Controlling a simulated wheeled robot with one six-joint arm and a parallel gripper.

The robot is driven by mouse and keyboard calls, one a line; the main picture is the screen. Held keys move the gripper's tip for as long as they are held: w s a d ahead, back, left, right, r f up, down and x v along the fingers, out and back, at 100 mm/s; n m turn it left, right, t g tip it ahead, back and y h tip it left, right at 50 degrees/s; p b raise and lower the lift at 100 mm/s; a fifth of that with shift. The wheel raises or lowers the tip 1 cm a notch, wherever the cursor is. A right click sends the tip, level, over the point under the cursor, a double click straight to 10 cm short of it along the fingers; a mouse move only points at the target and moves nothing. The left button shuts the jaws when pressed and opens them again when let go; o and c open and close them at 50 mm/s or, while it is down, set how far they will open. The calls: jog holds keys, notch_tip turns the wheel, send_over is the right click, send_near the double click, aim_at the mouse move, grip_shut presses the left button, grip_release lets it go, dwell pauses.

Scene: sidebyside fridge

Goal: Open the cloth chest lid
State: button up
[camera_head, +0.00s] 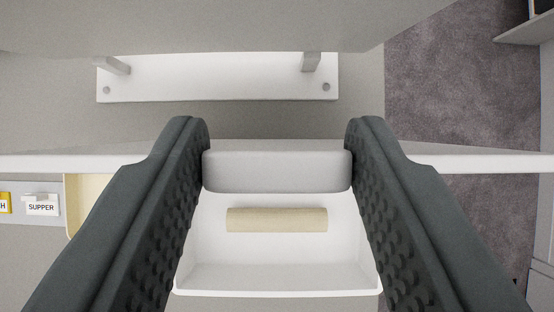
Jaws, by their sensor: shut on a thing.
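My gripper (277,150) is in the middle of the view, its two dark ribbed fingers shut on a pale grey block-shaped handle (277,172). The handle sits at the edge of a white panel (470,160), seen nearly edge-on, that runs left and right behind the fingers. This panel looks like the lid; I cannot tell how far it is tilted. Below the handle is an open white tray or bin (277,279) with a beige roll (277,219), perhaps cloth, lying in it. My fingers hide parts of the panel and the bin's sides.
A white shelf-like piece (215,80) with two small posts is beyond the panel. A pale yellow-walled container (77,205) and a SUPPER label (42,206) are at left. Dark grey carpet (440,90) lies at right, with a pale cabinet edge (545,235) beyond it.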

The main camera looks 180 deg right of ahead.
jog(key=shift+r, duration=0.15)
jog(key=o, duration=1.4)
jog(key=shift+v, duration=8.65)
